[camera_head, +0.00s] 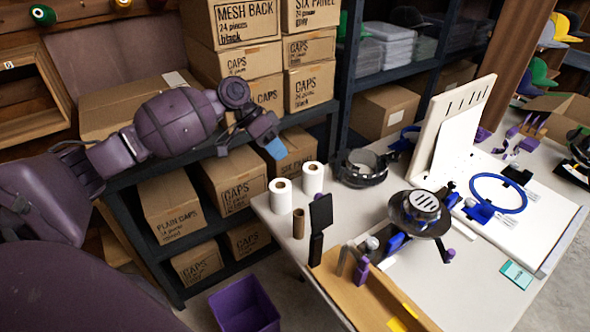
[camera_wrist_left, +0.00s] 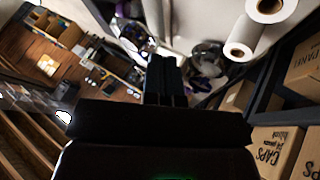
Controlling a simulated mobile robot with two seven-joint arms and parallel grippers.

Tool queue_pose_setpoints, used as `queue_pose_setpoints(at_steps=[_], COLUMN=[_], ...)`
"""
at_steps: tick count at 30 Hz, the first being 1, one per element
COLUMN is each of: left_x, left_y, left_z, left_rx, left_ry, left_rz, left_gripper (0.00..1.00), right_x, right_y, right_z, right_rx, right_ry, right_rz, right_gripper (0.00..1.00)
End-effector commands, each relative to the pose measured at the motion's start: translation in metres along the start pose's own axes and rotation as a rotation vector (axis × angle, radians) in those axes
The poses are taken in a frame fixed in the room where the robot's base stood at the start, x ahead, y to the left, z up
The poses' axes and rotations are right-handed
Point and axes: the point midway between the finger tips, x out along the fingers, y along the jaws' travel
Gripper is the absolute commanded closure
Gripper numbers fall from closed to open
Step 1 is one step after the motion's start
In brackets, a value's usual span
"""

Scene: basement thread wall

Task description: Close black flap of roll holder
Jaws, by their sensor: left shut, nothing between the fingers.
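A black flat plate (camera_head: 320,213), which looks like the flap, stands upright on a dark post at the table's near left corner. I cannot clearly tell the roll holder's body from its surroundings. Two white rolls (camera_head: 281,195) (camera_head: 313,178) stand behind it, with a brown cardboard tube (camera_head: 298,223) beside it. My left gripper (camera_head: 277,149) is shut and empty, held in front of the shelf boxes, up and left of the plate and apart from it. In the left wrist view its dark fingers (camera_wrist_left: 166,75) are together, and the white rolls (camera_wrist_left: 238,50) show at upper right. My right gripper is not in view.
A tan tray (camera_head: 345,290) lies along the table's near edge. Shelves with cap boxes (camera_head: 228,180) rise behind my left arm. A purple bin (camera_head: 243,306) sits below.

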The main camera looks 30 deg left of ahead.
Motion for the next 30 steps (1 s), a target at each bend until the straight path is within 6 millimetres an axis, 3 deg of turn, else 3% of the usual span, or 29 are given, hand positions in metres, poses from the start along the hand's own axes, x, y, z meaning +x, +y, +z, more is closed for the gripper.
queue_pose_setpoints(at_steps=[17,24,30], left_x=[0.098,0.105,0.109], left_y=[0.000,0.029,0.036], left_z=[0.001,-0.002,-0.002], left_rx=[-0.001,0.002,-0.001], left_ry=[0.000,0.002,0.002], left_rz=[0.002,-0.001,-0.002], left_gripper=[1.00,1.00,1.00], right_x=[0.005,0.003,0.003], right_y=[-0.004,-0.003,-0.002], right_z=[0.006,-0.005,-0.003], right_rx=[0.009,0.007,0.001], right_ry=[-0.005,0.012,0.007], right_rz=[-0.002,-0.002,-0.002], right_gripper=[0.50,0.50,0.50])
